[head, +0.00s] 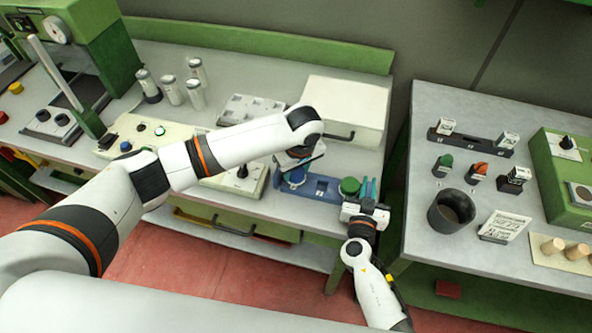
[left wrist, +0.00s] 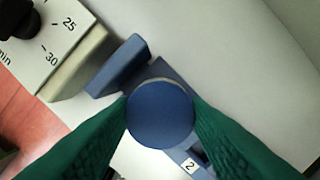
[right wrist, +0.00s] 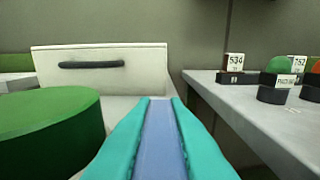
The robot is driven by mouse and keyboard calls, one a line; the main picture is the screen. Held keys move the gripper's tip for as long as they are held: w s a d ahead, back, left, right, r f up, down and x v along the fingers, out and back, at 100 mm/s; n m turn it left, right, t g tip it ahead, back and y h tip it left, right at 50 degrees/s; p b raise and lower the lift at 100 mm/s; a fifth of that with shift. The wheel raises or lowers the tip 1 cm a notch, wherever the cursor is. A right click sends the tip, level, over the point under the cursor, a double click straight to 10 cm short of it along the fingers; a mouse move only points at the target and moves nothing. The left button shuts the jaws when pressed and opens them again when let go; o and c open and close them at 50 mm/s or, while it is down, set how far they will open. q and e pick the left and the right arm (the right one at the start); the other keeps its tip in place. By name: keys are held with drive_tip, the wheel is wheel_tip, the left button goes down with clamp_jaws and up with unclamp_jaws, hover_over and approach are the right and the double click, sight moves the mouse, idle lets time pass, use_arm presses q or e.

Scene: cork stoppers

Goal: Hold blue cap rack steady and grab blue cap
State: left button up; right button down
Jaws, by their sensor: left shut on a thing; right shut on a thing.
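The blue cap rack (head: 323,189) is a low blue holder at the front of the left bench. The blue cap (head: 295,176) is round and sits at the rack's left end. In the left wrist view the blue cap (left wrist: 160,113) is between the green fingers of my left gripper (left wrist: 160,120), which is shut on it. My right gripper (head: 365,190) is shut on the rack's right end wall; the right wrist view shows this blue wall (right wrist: 162,140) between the teal fingers (right wrist: 160,130). A green cap (head: 349,186) sits on the rack beside my right gripper.
A white box (head: 345,105) with a dark handle stands behind the rack. A control box with a dial (head: 243,172) is left of it. Several silver-topped vials (head: 170,90) stand further back. The right bench (head: 425,120) holds a dark cup (head: 451,210) and cork stoppers (head: 565,248).

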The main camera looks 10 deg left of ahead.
sight(296, 172)
use_arm(q)
wheel_tip(296, 172, up, 10)
idle(0.4)
use_arm(e)
drive_tip(key=c, duration=1.4)
unclamp_jaws()
drive_tip(key=shift+o, duration=0.2)
drive_tip(key=s, duration=0.8)
drive_tip(key=s+a, duration=0.1)
drive_tip(key=s, duration=0.3)
drive_tip(key=shift+r, duration=0.3)
